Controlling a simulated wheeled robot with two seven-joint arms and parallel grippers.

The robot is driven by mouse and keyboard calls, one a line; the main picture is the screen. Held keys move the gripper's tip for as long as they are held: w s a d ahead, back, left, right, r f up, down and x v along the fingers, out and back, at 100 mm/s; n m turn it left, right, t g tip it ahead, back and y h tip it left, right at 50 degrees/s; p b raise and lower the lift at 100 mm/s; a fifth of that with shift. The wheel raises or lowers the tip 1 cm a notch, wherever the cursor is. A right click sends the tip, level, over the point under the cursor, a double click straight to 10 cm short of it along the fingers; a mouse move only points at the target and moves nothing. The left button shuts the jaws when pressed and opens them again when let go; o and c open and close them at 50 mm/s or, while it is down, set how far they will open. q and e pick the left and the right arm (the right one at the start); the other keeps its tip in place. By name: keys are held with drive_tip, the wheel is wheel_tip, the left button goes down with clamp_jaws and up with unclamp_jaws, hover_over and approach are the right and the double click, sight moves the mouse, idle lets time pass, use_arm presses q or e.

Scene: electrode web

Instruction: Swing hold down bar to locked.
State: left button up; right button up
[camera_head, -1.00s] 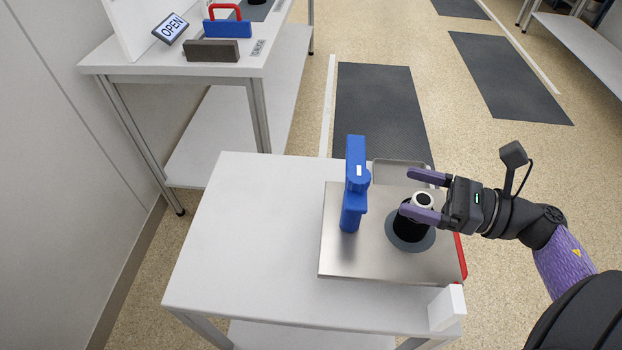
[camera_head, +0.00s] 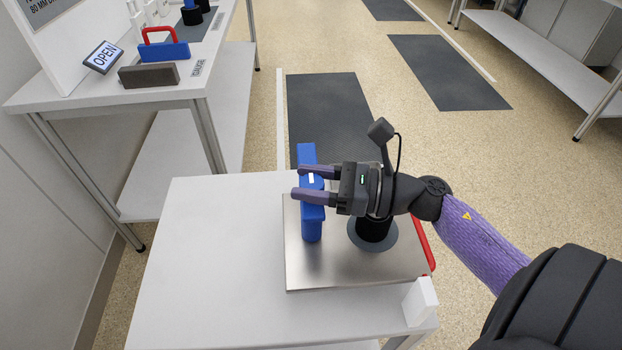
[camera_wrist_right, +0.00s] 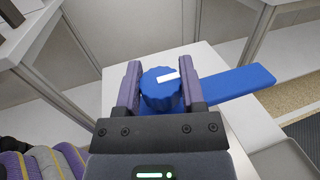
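The blue hold down bar (camera_head: 311,223) lies along the left part of a steel plate (camera_head: 330,272) on the white cart. It carries a round ribbed blue knob (camera_wrist_right: 160,92) with a white mark. My right gripper (camera_head: 300,181) is over the bar, with its purple fingers on either side of the knob. In the right wrist view the knob fills the gap between the fingers, and the bar's arm (camera_wrist_right: 235,84) extends to the right. My right wrist partly covers the black post (camera_head: 372,231) on its grey disc. My left gripper is not in view.
A red handle (camera_head: 423,245) runs along the plate's right edge. A white block (camera_head: 420,301) stands at the cart's front right corner.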

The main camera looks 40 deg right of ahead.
clamp_jaws()
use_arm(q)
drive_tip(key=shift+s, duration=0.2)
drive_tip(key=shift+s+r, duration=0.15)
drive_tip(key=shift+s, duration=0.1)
